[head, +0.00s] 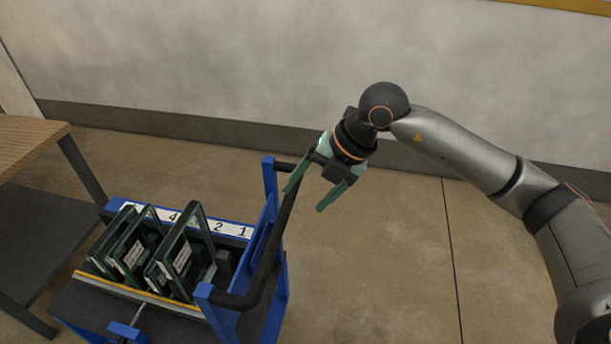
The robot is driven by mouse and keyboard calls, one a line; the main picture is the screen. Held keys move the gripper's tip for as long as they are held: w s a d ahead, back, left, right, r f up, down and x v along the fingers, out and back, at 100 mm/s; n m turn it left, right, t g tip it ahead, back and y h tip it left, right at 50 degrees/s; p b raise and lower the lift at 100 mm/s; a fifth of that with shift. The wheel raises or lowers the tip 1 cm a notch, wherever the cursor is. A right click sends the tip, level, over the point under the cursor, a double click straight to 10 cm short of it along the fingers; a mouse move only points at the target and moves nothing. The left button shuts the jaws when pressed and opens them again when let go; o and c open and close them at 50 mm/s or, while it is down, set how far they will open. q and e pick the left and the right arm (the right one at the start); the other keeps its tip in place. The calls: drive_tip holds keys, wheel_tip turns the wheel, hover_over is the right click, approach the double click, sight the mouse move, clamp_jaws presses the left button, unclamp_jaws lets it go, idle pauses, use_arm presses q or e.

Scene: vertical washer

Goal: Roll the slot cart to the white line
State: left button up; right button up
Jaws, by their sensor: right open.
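The slot cart (216,303) is blue with a black deck and stands at the lower left. A black handle bar (275,252) runs along the cart's right end between two blue posts. My right gripper (311,199) has green fingers, is open and points down by the far end of the handle. One finger overlaps the bar in the picture; I cannot tell whether it touches. My left gripper is not in view. No white line shows on the floor.
A table with a wooden top (28,140) and dark lower shelf stands left of the cart, close to it. A pale wall (250,60) with a dark base strip runs behind. The concrete floor (400,260) right of the cart is clear, with a thin dark seam.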

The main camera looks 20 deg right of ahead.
sight(282, 222)
drive_tip(key=b+x, duration=0.7)
drive_tip(key=x, duration=0.5)
drive_tip(key=shift+a+f+b, duration=0.15)
drive_tip(key=shift+f+b, duration=0.15)
drive_tip(key=shift+b, duration=0.05)
clamp_jaws()
idle(0.4)
idle(0.7)
drive_tip(key=shift+w, duration=0.1)
